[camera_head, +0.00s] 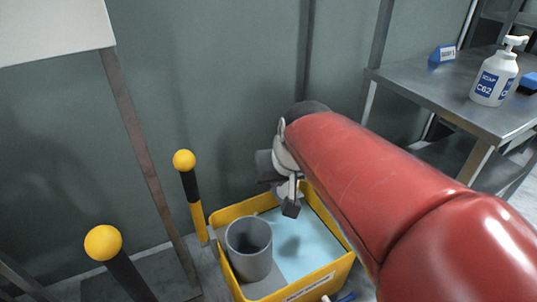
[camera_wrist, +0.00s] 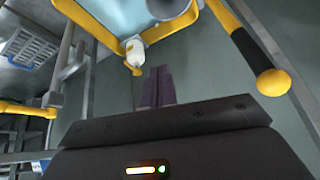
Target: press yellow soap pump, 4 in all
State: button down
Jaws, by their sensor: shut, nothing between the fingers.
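My gripper (camera_head: 291,206) is over the yellow bin in the head view, its fingers pointing down. In the wrist view my gripper (camera_wrist: 157,84) shows its two dark fingers together, with nothing between them. A small white bottle-like thing (camera_wrist: 134,50) with a yellow tip (camera_wrist: 137,70) is just beyond the fingers, apart from them. It looks like a soap bottle with a yellow pump, but I cannot be sure. In the head view a white soap bottle (camera_head: 493,82) with a white pump and a blue label stands on the metal table, far from my gripper.
The yellow bin (camera_head: 228,213) holds a grey cup (camera_head: 249,247) and pale blue liquid (camera_head: 305,245). Yellow-knobbed posts (camera_head: 184,160) stand to its left. A grey-green wall (camera_head: 220,80) is behind.

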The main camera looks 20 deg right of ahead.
jog(key=w+d+f+m+t, duration=0.1)
jog(key=w+d, duration=0.3)
jog(key=w, duration=0.5)
jog(key=w+d+f+m+t+y+b, duration=0.1)
jog(key=w+d+f, duration=0.3)
jog(key=w, duration=0.5)
jog(key=w+d+f+m+t+y+b, duration=0.1)
jog(key=w+d+f+m, duration=0.1)
jog(key=w+d, duration=0.4)
jog(key=w+f, duration=0.1)
jog(key=w, duration=0.2)
jog(key=shift+w+m, duration=0.15)
jog(key=shift+m, duration=0.25)
jog(key=shift+f+b, duration=0.2)
jog(key=shift+b, duration=0.15)
notch_tip(320, 180, down, 8)
jog(key=b, duration=0.5)
jog(key=shift+b, duration=0.4)
jog(key=shift+f+b, duration=0.3)
jog(key=shift+b, duration=0.05)
jog(key=shift+f, duration=0.15)
jog(key=shift+f+b, duration=0.3)
jog(key=shift+b, duration=0.35)
